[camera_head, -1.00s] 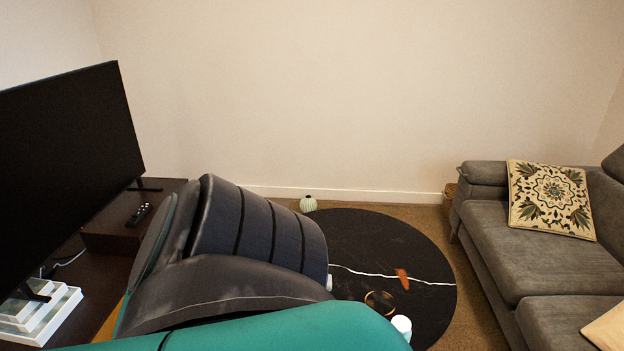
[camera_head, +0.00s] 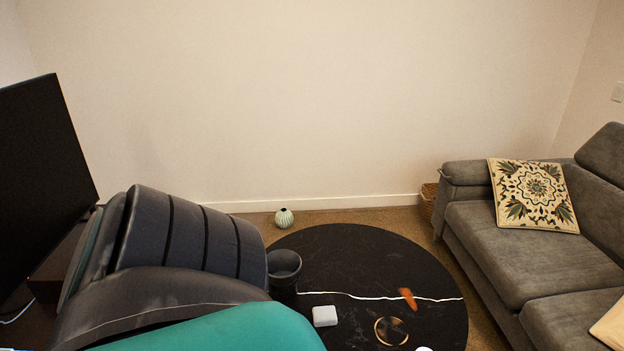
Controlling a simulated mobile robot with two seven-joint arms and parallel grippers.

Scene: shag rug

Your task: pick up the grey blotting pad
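I cannot make out a grey blotting pad in the head view. A large grey and teal arm link of mine fills the lower left and hides what lies behind it. Neither gripper shows in the picture, so I cannot see what they hold.
A round black table (camera_head: 365,258) bears a dark cup (camera_head: 284,272), a white box (camera_head: 325,316), an orange item (camera_head: 408,298) and a gold-rimmed disc (camera_head: 391,331). A grey sofa (camera_head: 500,240) stands right, a television (camera_head: 40,180) left. A ribbed vase (camera_head: 284,218) is near the wall.

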